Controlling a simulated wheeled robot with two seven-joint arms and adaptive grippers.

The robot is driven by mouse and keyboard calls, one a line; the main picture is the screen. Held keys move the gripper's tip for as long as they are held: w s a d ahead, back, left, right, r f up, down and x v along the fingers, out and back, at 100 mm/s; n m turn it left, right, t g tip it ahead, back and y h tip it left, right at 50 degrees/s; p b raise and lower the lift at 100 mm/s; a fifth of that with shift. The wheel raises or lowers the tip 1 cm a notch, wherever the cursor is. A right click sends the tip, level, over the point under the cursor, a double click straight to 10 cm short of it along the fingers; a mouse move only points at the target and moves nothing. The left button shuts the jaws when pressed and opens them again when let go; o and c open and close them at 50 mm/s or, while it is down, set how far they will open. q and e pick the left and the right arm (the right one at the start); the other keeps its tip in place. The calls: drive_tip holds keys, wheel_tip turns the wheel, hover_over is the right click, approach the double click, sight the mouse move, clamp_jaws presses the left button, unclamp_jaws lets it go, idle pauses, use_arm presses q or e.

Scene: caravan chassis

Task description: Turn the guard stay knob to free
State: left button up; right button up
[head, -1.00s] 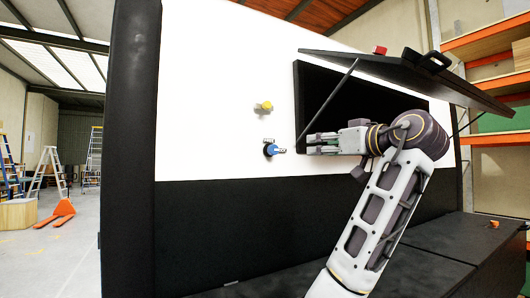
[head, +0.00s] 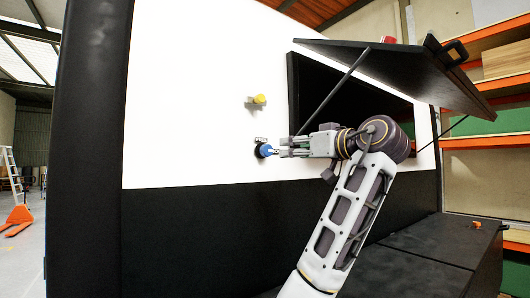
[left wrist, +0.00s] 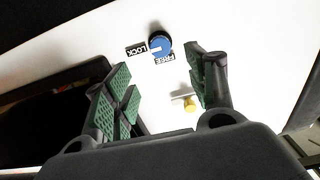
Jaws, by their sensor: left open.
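The blue round guard stay knob (head: 264,150) is on the white caravan wall, left of the open hatch. In the left wrist view the knob (left wrist: 159,43) has a white mark that appears to point toward the LOCK label (left wrist: 136,50). The FREE label (left wrist: 164,59) is on another side of the knob, toward the yellow knob (left wrist: 190,104). My left gripper (head: 284,147) is open and empty, with its fingertips just right of the blue knob in the head view. I cannot tell whether they touch it. My right gripper is not in view.
The yellow knob (head: 257,99) sticks out of the wall above the blue one. The dark hatch lid (head: 400,70) is propped open by a thin stay (head: 335,90) close to my left gripper. A black box (head: 420,255) stands below. The wall left of the blue knob is clear.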

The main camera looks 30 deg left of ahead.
sight(269, 150)
use_arm(q)
drive_tip(key=p+x, duration=0.4)
drive_tip(key=x, duration=0.9)
drive_tip(key=shift+w+a, duration=0.15)
drive_tip(key=shift+a, duration=0.1)
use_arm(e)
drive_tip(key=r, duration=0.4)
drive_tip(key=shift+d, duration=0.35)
use_arm(q)
drive_tip(key=shift+c, duration=0.3)
drive_tip(key=c, duration=1)
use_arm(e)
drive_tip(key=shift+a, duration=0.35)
